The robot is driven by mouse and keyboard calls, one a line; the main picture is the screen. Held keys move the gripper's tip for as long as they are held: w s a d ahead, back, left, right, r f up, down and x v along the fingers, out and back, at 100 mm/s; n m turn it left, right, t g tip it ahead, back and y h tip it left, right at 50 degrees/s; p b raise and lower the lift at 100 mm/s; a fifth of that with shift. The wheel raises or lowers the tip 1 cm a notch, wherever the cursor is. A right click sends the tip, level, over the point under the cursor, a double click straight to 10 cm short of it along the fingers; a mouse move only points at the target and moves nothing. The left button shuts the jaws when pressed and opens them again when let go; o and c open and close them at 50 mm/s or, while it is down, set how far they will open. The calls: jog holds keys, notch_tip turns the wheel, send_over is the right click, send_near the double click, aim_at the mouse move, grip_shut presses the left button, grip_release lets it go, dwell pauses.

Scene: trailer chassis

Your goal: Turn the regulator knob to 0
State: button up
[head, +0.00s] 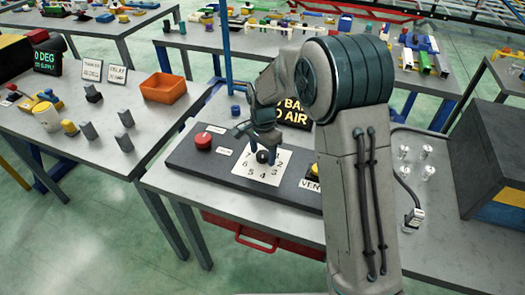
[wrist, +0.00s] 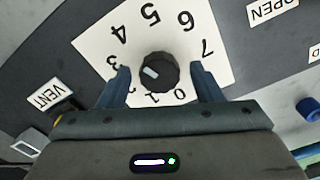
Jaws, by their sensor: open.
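The black regulator knob (wrist: 160,73) sits in the middle of a white dial plate (wrist: 215,30) printed with numbers. Its white mark points left in the wrist view, roughly toward the 3. The 0 (wrist: 182,95) is below and right of the knob, and the 2 is hidden by a finger. My gripper (wrist: 158,68) is open, with one finger on each side of the knob and gaps between. In the head view the knob (head: 263,156) and dial plate (head: 265,174) are under my gripper (head: 262,146).
The dial is on a dark panel (head: 215,165) with a red knob (head: 203,141) to its left and a VENT label (head: 311,186) to its right. A display sign (head: 296,113) stands behind. A blue cap (wrist: 308,108) is at the right in the wrist view.

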jog(key=c, duration=1)
